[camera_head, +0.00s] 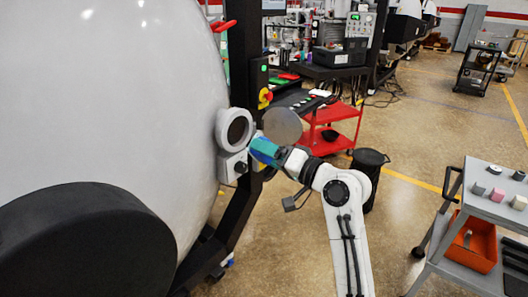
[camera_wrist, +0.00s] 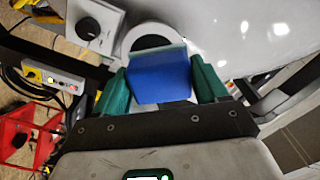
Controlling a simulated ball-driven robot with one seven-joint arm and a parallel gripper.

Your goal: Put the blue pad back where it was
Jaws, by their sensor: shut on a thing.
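The blue pad (camera_wrist: 160,78) is a flat-faced blue block with a paler edge at its far end. My gripper (camera_wrist: 160,82) is shut on it, with one green finger on each side. In the head view my gripper (camera_head: 265,150) holds the pad in front of the white vessel, near its round port (camera_head: 236,130). In the wrist view the port's white ring (camera_wrist: 150,37) shows just beyond the pad, which hides its lower part. I cannot tell whether the pad touches the ring. The spot the pad came from cannot be told from these frames.
The large white vessel (camera_head: 110,90) fills the left. A round disc (camera_head: 283,126) stands just above my gripper. A red cart (camera_head: 328,135) and a black bin (camera_head: 369,175) stand behind my arm. A grey cart (camera_head: 500,208) at right holds several small blocks and an orange bin (camera_head: 470,245).

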